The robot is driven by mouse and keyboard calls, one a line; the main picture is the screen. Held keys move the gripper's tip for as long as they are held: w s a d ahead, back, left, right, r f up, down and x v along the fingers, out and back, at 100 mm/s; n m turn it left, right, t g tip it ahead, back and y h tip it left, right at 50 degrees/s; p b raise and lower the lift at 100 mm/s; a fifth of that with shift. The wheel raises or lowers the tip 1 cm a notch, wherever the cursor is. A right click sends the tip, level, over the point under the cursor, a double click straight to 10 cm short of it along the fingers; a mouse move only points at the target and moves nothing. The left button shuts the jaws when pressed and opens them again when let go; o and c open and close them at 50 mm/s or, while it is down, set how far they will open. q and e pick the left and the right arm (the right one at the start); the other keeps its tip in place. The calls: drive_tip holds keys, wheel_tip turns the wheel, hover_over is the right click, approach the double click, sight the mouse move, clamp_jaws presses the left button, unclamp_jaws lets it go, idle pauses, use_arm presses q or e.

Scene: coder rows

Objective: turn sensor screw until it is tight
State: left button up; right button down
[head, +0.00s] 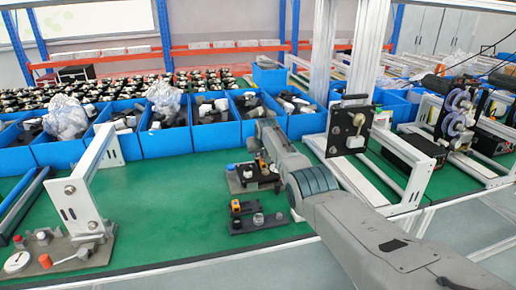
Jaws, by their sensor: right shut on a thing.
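My right arm comes in from the lower right, and its gripper (267,167) points down at the rear black fixture (244,183) on the green table. The gripper is shut on a small part at this fixture, most likely the sensor screw. The screw itself is hidden by the fingers and too small to make out. A second black fixture (257,224) with an orange-topped sensor (236,207) and a round metal knob (258,219) stands just in front, apart from the gripper. My left gripper is out of view.
Blue bins (168,142) with black and white parts line the table's back. A white-metal frame with a black plate (349,131) stands right of my arm. A grey bracket station (75,246) is at the left. The green table (165,215) is clear between.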

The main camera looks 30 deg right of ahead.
drive_tip(key=shift+w+a+m+h, duration=0.1)
drive_tip(key=shift+a+m+h, duration=0.05)
drive_tip(key=shift+m+h, duration=0.3)
drive_tip(key=m+b, duration=0.1)
drive_tip(key=b, duration=0.1)
drive_tip(key=m+h+b, duration=0.1)
drive_tip(key=m+g+b, duration=0.1)
drive_tip(key=b, duration=0.1)
drive_tip(key=shift+w+a+f+m+h+b, duration=0.1)
drive_tip(key=shift+a+f+m+h+b, duration=0.05)
drive_tip(key=shift+f+m+h+b, duration=0.15)
drive_tip(key=shift+r+m+b, duration=0.25)
drive_tip(key=shift+m+b, duration=0.1)
drive_tip(key=shift+b, duration=0.2)
